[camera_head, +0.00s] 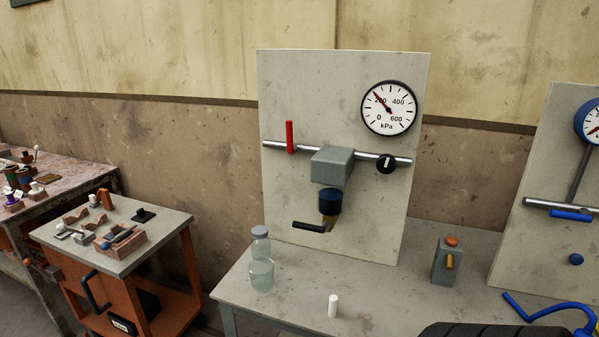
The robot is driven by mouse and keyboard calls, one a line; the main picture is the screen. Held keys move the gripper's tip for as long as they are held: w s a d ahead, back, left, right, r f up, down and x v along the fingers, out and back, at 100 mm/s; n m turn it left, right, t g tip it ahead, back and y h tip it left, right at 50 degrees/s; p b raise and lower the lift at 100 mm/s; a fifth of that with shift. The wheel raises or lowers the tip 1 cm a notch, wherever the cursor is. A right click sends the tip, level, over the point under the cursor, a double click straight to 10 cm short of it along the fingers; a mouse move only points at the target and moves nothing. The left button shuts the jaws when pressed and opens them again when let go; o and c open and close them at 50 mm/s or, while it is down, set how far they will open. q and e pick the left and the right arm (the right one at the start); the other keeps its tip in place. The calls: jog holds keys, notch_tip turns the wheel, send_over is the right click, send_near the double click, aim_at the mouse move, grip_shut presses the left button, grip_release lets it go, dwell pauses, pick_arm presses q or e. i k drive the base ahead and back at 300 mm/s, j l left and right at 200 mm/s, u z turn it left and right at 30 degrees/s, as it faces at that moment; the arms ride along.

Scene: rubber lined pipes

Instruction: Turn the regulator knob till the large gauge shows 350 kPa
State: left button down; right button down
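The large gauge (389,108) is a white dial with a black rim at the upper right of a grey panel (340,90). It is marked in kPa from 0 to 600. Its red needle points up and left, close to the 200 mark. Below it, a round black knob (386,161) with a white mark sits at the right end of a metal pipe (367,156). A grey block (332,165) sits mid-pipe, with a dark blue and black cylinder (330,201) beneath it. I cannot tell for certain which is the regulator knob.
A red lever (290,137) stands upright on the pipe. A black handle (308,227) sticks out low on the panel. A glass bottle (261,265), white cylinder (333,305) and grey block with orange top (446,262) stand on the table.

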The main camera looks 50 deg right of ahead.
aim_at(386, 163)
jog(key=z, duration=1.65)
